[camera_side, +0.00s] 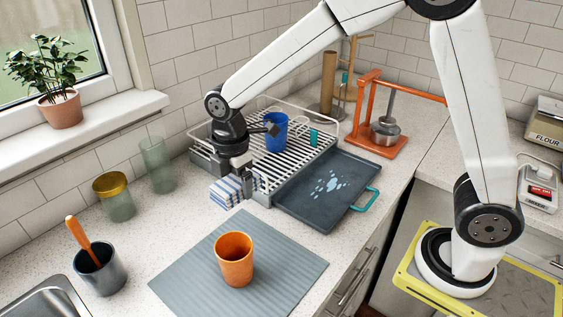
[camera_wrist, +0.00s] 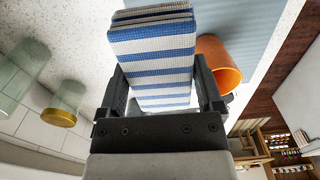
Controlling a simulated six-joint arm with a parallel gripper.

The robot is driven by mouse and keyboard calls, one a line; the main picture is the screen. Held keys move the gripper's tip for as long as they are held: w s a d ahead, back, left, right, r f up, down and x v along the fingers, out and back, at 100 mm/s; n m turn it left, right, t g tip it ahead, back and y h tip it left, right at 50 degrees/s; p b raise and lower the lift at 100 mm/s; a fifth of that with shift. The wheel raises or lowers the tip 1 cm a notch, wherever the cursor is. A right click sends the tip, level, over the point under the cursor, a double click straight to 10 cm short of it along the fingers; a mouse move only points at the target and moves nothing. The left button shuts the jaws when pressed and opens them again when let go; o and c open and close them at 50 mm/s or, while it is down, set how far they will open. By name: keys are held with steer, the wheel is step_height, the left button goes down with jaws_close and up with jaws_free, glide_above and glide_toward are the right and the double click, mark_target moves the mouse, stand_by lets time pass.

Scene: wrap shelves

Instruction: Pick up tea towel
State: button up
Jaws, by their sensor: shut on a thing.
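The tea towel (camera_side: 226,192) is a folded cloth with blue and white stripes. In the side view it hangs below my gripper (camera_side: 241,178), in front of the dish rack's near corner. My gripper is shut on the towel. In the wrist view the towel (camera_wrist: 152,55) fills the space between the two fingers of my gripper (camera_wrist: 165,90), its folded layers showing at the far end. I cannot tell from the side view whether the towel's lower edge touches the counter.
The dish rack (camera_side: 205,156) holds a blue mug (camera_side: 276,132). A dark tray (camera_side: 312,205) lies right of it. An orange cup (camera_side: 234,260) stands on a grey-blue mat (camera_side: 185,280).

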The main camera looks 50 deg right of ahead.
steer(key=shift+s+d+r, duration=0.1)
steer(key=shift+s+r, duration=0.1)
steer(key=shift+s, duration=0.25)
steer(key=o, duration=0.8)
steer(key=shift+c, duration=0.2)
steer(key=c, duration=0.6)
steer(key=shift+r, duration=0.45)
steer(key=r, duration=0.2)
steer(key=d+r, duration=0.1)
steer(key=r, duration=0.1)
steer(key=shift+w+r, duration=0.1)
steer(key=s+d+m, duration=0.3)
steer(key=d, duration=0.8)
steer(key=s+d+m, duration=0.2)
steer(key=d+m, duration=0.1)
steer(key=d, duration=0.8)
steer(key=s+d+m, duration=0.3)
steer(key=d, duration=0.8)
steer(key=f, duration=0.9)
steer(key=shift+w+a+f, duration=0.25)
steer(key=shift+w, duration=0.15)
